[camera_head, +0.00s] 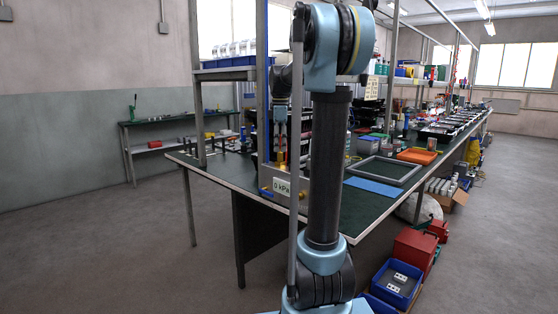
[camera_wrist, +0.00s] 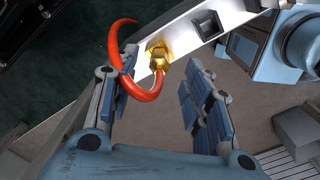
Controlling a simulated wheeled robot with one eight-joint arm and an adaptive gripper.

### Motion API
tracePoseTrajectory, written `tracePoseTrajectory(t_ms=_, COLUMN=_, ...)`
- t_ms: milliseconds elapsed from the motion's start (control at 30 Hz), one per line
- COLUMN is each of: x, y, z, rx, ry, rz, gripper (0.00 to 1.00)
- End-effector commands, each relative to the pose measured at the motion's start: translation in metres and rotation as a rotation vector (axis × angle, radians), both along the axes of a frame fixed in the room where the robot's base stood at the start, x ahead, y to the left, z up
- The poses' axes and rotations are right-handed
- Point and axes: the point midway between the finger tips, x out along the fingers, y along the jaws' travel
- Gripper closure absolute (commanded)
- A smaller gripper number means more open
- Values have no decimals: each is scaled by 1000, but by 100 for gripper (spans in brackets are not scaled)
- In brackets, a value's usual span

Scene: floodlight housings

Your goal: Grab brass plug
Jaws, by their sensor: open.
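The brass plug (camera_wrist: 157,53) is a shiny gold hex fitting on a pale metal bar-like surface (camera_wrist: 185,35), at the upper middle of the wrist view. A curved orange-red tube or strap (camera_wrist: 121,25) loops around its left side and ends just below it. My gripper (camera_wrist: 160,78) is open, with one finger left of the plug and the other to its right and lower. The plug shows beyond the gap between the fingers, and nothing is held. In the head view my gripper (camera_head: 281,130) points down above a metal box labelled "0 kPa" (camera_head: 283,187); I cannot surely pick out the plug there.
The box stands at the near edge of a long green-topped bench (camera_head: 345,213). A grey frame (camera_head: 385,169), a blue mat (camera_head: 373,187) and an orange tray (camera_head: 417,155) lie to its right. Upright posts and a shelf (camera_head: 226,74) stand close behind. Blue bins (camera_head: 397,284) sit on the floor.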

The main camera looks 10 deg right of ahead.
Motion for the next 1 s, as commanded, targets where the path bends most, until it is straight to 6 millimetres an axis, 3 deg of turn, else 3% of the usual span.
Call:
tracePoseTrajectory(t_ms=200, x=1, y=0, z=-23, rx=0, ry=0, rz=0, gripper=55)
tracePoseTrajectory(t_ms=467, x=0, y=0, z=-26, rx=0, ry=0, rz=0, gripper=55)
tracePoseTrajectory(t_ms=500, x=0, y=0, z=-26, rx=0, ry=0, rz=0, gripper=58)
tracePoseTrajectory(t_ms=700, x=0, y=0, z=-26, rx=0, ry=0, rz=0, gripper=100)
tracePoseTrajectory(t_ms=1000, x=0, y=0, z=-25, rx=0, ry=0, rz=0, gripper=100)
